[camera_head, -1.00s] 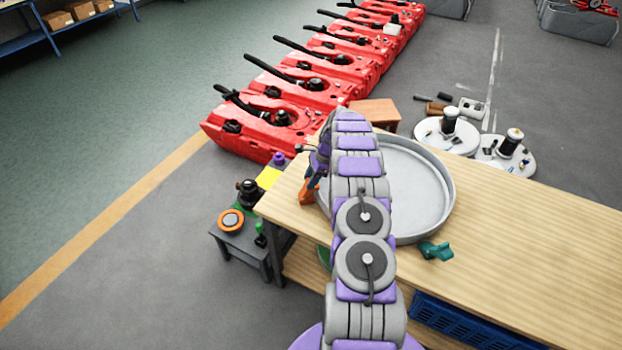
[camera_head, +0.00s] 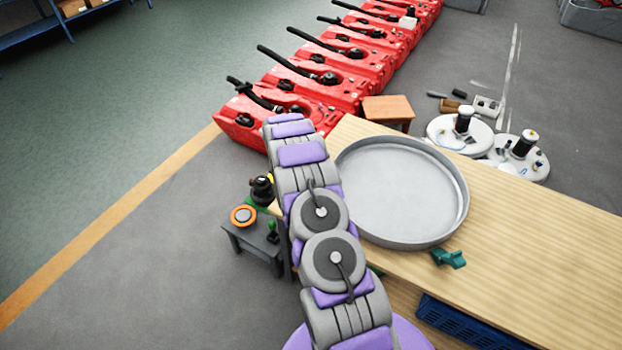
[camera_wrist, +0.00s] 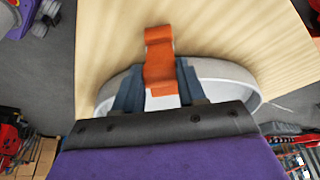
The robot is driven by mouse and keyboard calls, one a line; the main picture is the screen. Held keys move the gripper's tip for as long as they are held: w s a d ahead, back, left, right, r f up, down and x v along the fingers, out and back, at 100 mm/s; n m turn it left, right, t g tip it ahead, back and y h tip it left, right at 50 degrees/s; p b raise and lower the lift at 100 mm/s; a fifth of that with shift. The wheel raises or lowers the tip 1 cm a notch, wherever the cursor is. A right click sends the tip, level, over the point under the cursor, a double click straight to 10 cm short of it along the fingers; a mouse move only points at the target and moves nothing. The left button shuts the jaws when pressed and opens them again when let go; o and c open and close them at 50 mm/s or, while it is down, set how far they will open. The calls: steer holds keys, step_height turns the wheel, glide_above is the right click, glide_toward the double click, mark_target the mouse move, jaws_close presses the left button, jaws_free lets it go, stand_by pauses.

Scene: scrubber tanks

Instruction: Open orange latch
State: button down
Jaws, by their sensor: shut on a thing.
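The orange latch (camera_wrist: 159,50) is a bent orange piece in the wrist view. It sits between the two blue-grey fingers of my gripper (camera_wrist: 160,68), which is shut on it. The latch's far end sticks out past the fingertips, over the pale wooden table top. In the head view my gripper and the latch are hidden behind my arm, left of the tray.
A round grey tray (camera_head: 464,205), empty, rests on the wooden table (camera_head: 545,235); a small teal piece (camera_head: 449,258) lies near it. A low dark stand (camera_head: 250,240) holds an orange-ringed disc (camera_head: 243,215). Red tanks (camera_head: 300,112) line the floor behind.

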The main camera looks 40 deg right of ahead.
steer(key=w+a+f+h+b, duration=0.1)
steer(key=b, duration=0.1)
steer(key=a+f+g+h+b, duration=0.1)
steer(key=h+b, duration=0.1)
steer(key=b, duration=0.1)
steer(key=shift+w+a+f+g+b, duration=0.1)
steer(key=shift+w+a+g+b, duration=0.15)
steer(key=shift+w+g+b, duration=0.1)
steer(key=h+b, duration=0.1)
steer(key=a+b, duration=0.1)
steer(key=b, duration=0.1)
steer(key=shift+w+f+g+h, duration=0.2)
steer(key=shift+f+g+h, duration=0.15)
steer(key=shift+h, duration=0.05)
steer(key=shift+w+a+f+g+h+b, duration=0.15)
steer(key=shift+a+g+h+b, duration=0.2)
steer(key=shift+b, duration=0.5)
steer(key=shift+d, duration=0.1)
steer(key=c, duration=0.6)
jaws_free()
steer(key=shift+c, duration=0.2)
